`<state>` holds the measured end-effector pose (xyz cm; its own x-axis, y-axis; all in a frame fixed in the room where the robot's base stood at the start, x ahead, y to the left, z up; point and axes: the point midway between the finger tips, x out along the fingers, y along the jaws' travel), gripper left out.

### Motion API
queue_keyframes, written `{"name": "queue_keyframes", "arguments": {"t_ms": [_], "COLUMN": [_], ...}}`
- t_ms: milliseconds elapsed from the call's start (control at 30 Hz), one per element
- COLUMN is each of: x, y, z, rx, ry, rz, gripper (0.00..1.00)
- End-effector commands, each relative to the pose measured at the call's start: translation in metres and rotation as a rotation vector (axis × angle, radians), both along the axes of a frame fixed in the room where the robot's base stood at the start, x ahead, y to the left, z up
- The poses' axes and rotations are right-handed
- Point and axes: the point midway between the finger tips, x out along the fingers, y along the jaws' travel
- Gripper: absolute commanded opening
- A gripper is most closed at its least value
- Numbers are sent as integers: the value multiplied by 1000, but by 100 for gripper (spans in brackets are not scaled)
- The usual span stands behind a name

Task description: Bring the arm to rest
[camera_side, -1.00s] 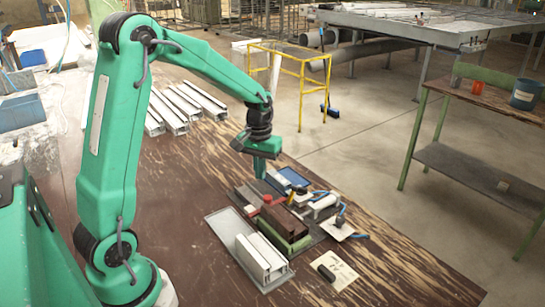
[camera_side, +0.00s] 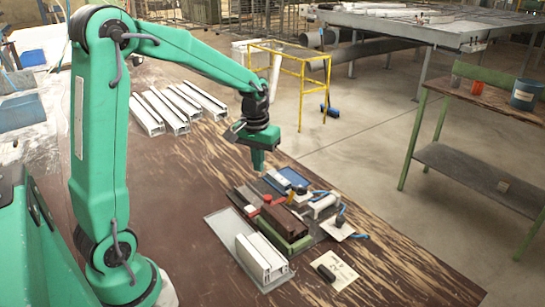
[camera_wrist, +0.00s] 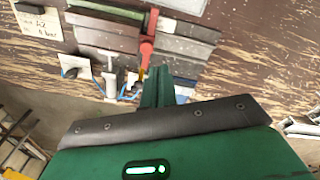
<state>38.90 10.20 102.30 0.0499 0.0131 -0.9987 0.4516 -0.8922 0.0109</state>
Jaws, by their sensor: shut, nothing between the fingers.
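My gripper (camera_side: 258,167) hangs pointing down above the table, behind the clamp fixture, clear of it. Its green fingers (camera_wrist: 157,78) are together in the wrist view, with nothing held. The red handle (camera_wrist: 146,50) lies just beyond my fingertips in the wrist view. A white profile piece (camera_side: 260,258) lies on a grey plate (camera_side: 226,226) at the fixture's front left.
A blue tray (camera_side: 289,178) and a white cylinder with blue hoses (camera_side: 324,205) sit behind and right of the fixture. A note with a black object (camera_side: 336,270) lies at front right. Several white profiles (camera_side: 180,105) lie at the table's back left. The table's middle left is bare.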

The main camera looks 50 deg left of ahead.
Motion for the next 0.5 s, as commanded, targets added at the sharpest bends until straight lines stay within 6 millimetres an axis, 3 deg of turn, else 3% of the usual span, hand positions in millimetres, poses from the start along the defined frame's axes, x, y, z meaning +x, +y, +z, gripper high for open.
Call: {"name": "queue_keyframes", "arguments": {"t_ms": [200,500], "x": [-23,-63], "y": [-24,-53], "z": [34,69], "rx": [21,49], "ry": [-75,-178], "rz": [-80,-192], "gripper": [0,0]}}
